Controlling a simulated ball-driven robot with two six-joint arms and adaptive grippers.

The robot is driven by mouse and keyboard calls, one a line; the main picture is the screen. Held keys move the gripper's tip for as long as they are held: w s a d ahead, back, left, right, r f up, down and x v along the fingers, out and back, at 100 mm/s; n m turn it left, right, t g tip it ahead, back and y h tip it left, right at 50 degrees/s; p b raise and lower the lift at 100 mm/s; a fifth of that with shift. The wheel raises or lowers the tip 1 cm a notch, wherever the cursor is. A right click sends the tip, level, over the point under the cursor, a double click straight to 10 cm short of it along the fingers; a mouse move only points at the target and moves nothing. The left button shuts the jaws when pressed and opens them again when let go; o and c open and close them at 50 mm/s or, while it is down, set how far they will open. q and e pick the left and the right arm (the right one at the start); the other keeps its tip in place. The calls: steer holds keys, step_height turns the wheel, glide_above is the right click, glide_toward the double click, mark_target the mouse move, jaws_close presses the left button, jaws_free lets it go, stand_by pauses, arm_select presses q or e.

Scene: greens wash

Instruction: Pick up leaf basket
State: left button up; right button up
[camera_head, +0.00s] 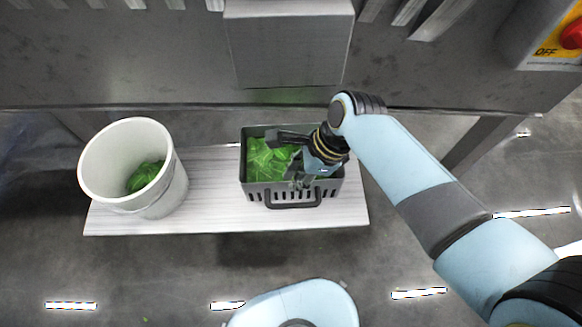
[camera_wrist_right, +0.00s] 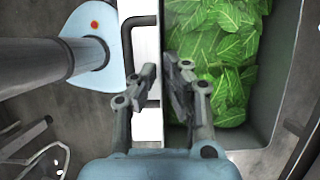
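The leaf basket (camera_head: 255,192) is a grey, slotted rectangular basket with a dark handle (camera_head: 293,203) on its front side. It sits upright on the pale shelf, filled with green leaves (camera_head: 264,158). My right gripper (camera_head: 284,160) is over the basket's right half, its fingers spread and empty. In the right wrist view the gripper (camera_wrist_right: 163,70) has a gap between its fingertips, with the basket's near wall (camera_wrist_right: 166,30) lined up with it. I cannot tell whether the fingers touch the basket. The handle (camera_wrist_right: 127,40) shows beyond the left finger. My left gripper is out of view.
A white bucket (camera_head: 95,185) with some leaves inside stands on the shelf (camera_head: 215,215) to the left. A dark metal machine (camera_head: 160,65) spans the back, with a red button (camera_head: 572,36) at top right. Clear shelf lies between bucket and basket.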

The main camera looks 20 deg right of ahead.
steer(key=b, duration=0.1)
glide_above(286, 200)
step_height(286, 200, down, 6)
steer(key=shift+w, duration=0.1)
jaws_close()
steer(key=shift+r, duration=0.2)
